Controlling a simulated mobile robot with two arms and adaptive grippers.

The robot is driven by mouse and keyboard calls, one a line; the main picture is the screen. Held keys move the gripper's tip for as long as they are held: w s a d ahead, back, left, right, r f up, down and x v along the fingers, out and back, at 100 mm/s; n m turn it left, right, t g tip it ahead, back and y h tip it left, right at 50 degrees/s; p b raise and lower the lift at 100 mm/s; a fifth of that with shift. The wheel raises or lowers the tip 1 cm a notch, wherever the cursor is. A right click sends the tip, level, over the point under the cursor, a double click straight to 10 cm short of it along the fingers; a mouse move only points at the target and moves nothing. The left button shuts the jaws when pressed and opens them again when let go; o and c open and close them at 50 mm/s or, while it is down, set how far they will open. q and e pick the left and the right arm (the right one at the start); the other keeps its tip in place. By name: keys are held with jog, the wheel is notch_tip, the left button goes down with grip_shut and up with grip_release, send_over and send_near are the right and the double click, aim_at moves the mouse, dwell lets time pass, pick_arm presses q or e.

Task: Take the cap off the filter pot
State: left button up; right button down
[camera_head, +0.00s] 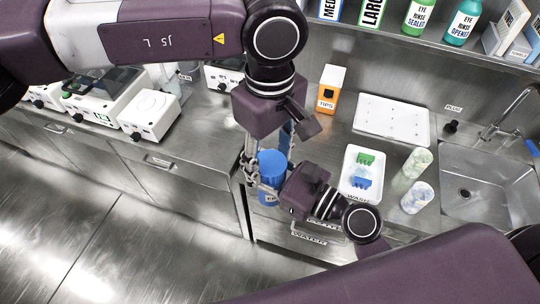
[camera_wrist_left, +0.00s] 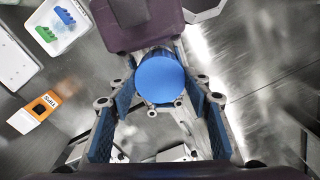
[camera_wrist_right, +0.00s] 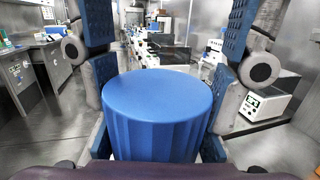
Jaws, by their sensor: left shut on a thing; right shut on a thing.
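The filter pot (camera_head: 267,197) is upright in the head view, with its lower part mostly hidden behind my grippers. Its round blue cap (camera_head: 271,163) sits on top. The cap shows as a disc in the left wrist view (camera_wrist_left: 160,79) and with ribbed sides in the right wrist view (camera_wrist_right: 158,110). My left gripper (camera_head: 262,165) comes from above and is shut on the cap, its fingers on opposite sides. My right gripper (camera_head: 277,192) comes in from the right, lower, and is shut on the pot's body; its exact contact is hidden.
A white waste tray (camera_head: 350,190) holds green and blue pieces to the right. Two clear containers (camera_head: 417,197) stand beside it. An orange tips box (camera_head: 330,90) and white board (camera_head: 392,118) are behind. The sink (camera_head: 490,185) is far right. White devices (camera_head: 149,115) stand left.

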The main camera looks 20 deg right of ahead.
pick_arm(q)
jog(key=shift+w, duration=0.15)
jog(key=o, duration=1.3)
jog(key=shift+r, duration=0.1)
